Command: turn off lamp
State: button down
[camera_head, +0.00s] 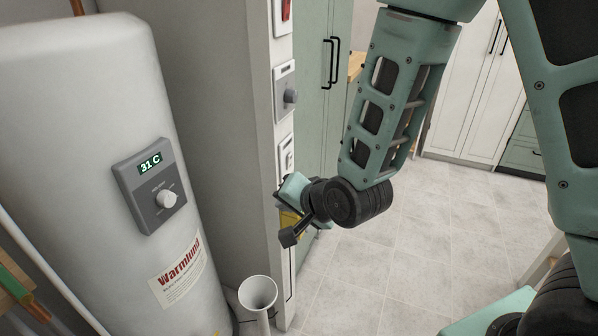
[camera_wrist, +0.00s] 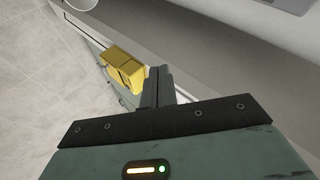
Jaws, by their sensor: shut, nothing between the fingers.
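No lamp can be made out in either view. On the narrow wall end in the head view are a switch plate with a red rocker (camera_head: 287,10), a grey dial plate (camera_head: 285,92) and a lower white switch plate (camera_head: 286,154). Which of them belongs to the lamp cannot be told. My gripper (camera_head: 290,192) is just below the lower plate, close to the wall end; its fingertips are hard to see there. In the wrist view my gripper (camera_wrist: 158,82) is shut and empty. A yellow block-like thing (camera_wrist: 122,68) is just left of the fingers.
A white water heater (camera_head: 85,100) with a grey control box (camera_head: 150,187) reading 31 C stands at the left. A white funnel-topped pipe (camera_head: 258,291) stands below the wall end. Green cabinets (camera_head: 322,110) stand behind. The tiled floor (camera_head: 440,225) at the right is largely clear.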

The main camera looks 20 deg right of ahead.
jog(key=w+d+f+m+t+h+b, duration=0.1)
jog(key=w+d+f+m+t+b, duration=0.1)
jog(key=d+m+t, duration=0.2)
jog(key=w+d+f+m+t+h+b, duration=0.2)
jog(key=d+m+t, duration=0.3)
jog(key=d+m, duration=0.2)
jog(key=shift+d+b, duration=0.35)
jog(key=shift+d, duration=0.1)
jog(key=shift+w, duration=0.2)
jog(key=w+b, duration=0.4)
jog(key=b, duration=0.7)
jog(key=shift+w+a, duration=0.1)
jog(key=shift+w, duration=0.2)
jog(key=shift+w+b, duration=0.1)
jog(key=shift+b, duration=0.45)
